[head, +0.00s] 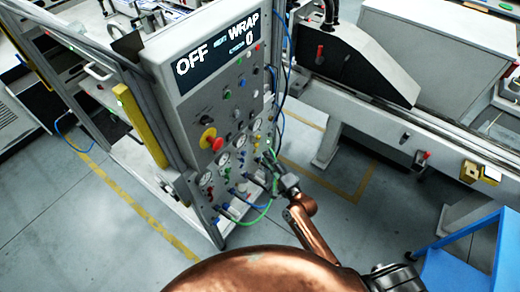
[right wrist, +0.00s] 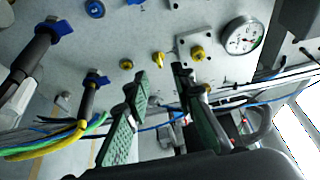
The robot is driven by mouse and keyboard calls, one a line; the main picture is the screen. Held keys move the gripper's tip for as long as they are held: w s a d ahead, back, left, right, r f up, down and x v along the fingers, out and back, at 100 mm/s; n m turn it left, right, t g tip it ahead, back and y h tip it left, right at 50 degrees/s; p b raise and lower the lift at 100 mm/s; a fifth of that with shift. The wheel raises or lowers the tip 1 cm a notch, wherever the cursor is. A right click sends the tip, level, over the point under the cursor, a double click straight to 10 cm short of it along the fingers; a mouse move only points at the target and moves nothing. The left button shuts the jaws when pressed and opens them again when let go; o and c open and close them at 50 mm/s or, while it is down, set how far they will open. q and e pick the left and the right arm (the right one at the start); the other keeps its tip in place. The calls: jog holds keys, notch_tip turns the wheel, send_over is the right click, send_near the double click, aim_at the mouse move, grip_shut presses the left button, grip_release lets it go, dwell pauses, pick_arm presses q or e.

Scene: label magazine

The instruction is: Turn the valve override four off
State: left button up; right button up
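The grey control panel (head: 220,110) stands left of centre in the head view, with dials, knobs and hoses on its lower part. My right gripper (head: 266,172) is at its lower right edge. In the right wrist view the two green fingers of the right gripper (right wrist: 160,74) are apart and empty. A small yellow knob (right wrist: 158,60) shows just beyond the gap between the fingertips; contact cannot be told. A yellow-brass fitting (right wrist: 197,54) on a square plate is just right of it. No label is readable, so I cannot tell which one is valve override four. My left gripper is not in view.
A round gauge (right wrist: 242,36) is at the upper right in the wrist view. Blue-collared hose fittings (right wrist: 95,78) and green and yellow hoses (right wrist: 60,145) lie left of the fingers. The panel display (head: 215,55) reads OFF, WRAP and 0. A blue cart (head: 460,262) stands at lower right.

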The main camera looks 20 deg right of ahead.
aim_at(256, 145)
jog(key=x, duration=0.6)
jog(key=shift+w, duration=0.25)
jog(key=shift+a+f, duration=0.1)
jog(key=shift+c, duration=0.6)
grip_shut()
